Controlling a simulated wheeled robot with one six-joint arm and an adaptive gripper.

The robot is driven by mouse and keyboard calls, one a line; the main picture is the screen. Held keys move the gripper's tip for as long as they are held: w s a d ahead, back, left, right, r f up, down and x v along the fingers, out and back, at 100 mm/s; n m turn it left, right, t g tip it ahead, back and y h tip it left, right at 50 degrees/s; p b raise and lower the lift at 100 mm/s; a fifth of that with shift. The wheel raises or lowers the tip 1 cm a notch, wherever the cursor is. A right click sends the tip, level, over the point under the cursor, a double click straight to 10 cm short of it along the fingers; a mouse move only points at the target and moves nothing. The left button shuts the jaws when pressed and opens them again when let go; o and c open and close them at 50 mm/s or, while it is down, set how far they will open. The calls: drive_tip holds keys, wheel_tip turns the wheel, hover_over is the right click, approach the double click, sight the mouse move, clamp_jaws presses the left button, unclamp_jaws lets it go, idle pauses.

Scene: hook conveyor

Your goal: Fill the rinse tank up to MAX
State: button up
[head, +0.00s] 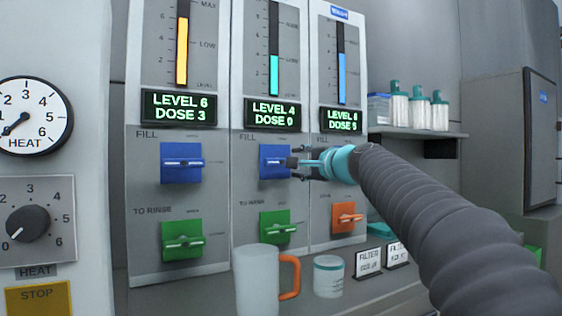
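Three grey dosing columns stand side by side. The right column (322,70) has a blue tag at its top, too small to read surely, and a gauge with a blue bar (342,78); its MAX mark is not legible. Its display (341,120) seems to read level 8, the dose unclear. An orange valve (346,218) sits low on it; its FILL valve is hidden behind my gripper. My gripper (297,162) is at the right side of the middle column's blue FILL valve (272,161). I cannot tell whether it touches or grips the handle.
The left column has a display (179,107) reading level 6, dose 3; the middle display (271,114) reads level 4, dose 0. A mug (257,280) and a jar (328,276) stand below. Filter signs (368,262) are near my arm. A bottle shelf (415,131) is right.

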sight(282, 162)
drive_tip(key=p+x, duration=0.3)
drive_tip(key=x, duration=0.7)
drive_tip(key=shift+a, duration=0.1)
clamp_jaws()
